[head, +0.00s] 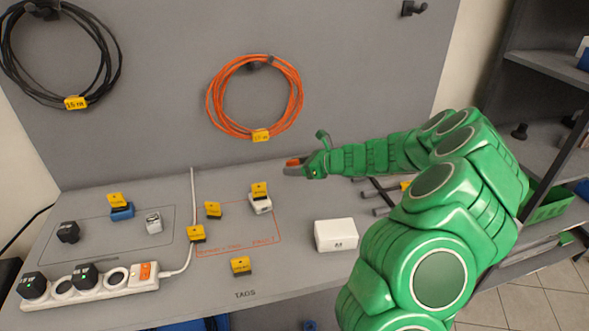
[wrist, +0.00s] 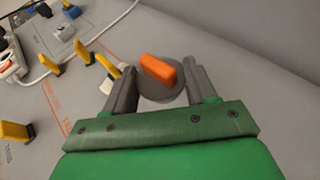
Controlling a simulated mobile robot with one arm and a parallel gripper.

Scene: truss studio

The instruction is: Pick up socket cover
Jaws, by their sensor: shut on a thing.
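The socket cover (wrist: 162,72) is a grey disc with an orange grip bar. In the wrist view it sits between the two grey fingers of my gripper (wrist: 160,88), which is shut on it. In the head view my gripper (head: 303,168) is over the back right of the table, by the grey panel. A small orange and grey bit of the socket cover (head: 292,163) shows at its tip. The gap between the cover and the tabletop is hard to judge.
A white power strip (head: 118,284) with black plugs lies front left. Several yellow tags stand midtable, one on a white adapter (head: 260,204). A white box (head: 336,235) stands near my arm. Orange cable (head: 213,104) and black cable (head: 10,70) coils hang on the panel.

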